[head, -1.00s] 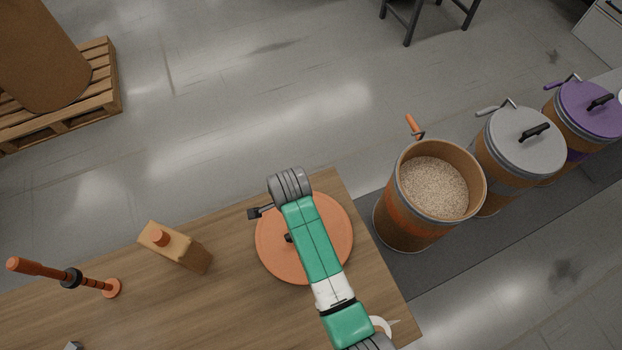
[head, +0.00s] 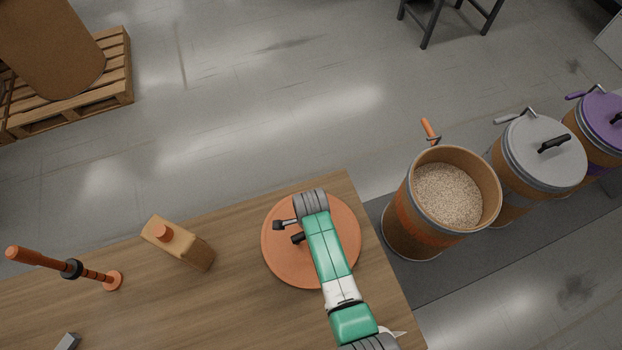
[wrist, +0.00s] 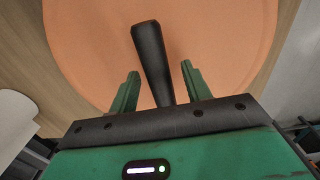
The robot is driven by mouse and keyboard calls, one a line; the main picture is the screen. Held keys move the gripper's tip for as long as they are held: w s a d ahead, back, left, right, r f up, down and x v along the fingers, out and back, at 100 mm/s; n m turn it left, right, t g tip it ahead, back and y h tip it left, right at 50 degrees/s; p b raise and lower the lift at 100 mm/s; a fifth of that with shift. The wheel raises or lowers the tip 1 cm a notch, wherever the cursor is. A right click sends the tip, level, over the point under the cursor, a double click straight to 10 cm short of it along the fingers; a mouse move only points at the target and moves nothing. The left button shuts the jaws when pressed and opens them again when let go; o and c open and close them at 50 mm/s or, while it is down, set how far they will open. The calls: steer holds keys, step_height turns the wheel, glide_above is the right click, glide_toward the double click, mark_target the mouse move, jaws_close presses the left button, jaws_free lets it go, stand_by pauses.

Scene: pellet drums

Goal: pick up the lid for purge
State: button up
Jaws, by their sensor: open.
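An orange round lid (head: 283,262) lies flat on the wooden table in the head view, partly hidden under my arm. It fills much of the wrist view (wrist: 90,45). Its black handle (wrist: 150,55) stands up from the lid and shows in the head view (head: 298,238) beside my arm. My gripper (wrist: 158,85) is open in the wrist view, with one green finger on each side of the handle. The near end of the handle lies between the fingers, with gaps visible on both sides. In the head view my gripper is largely hidden by the wrist.
An open drum (head: 440,200) of pale pellets stands right of the table (head: 230,300). Drums with a grey lid (head: 545,150) and a purple lid (head: 605,118) stand beyond.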

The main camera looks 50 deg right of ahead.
jaws_close()
steer(key=shift+r, duration=0.1)
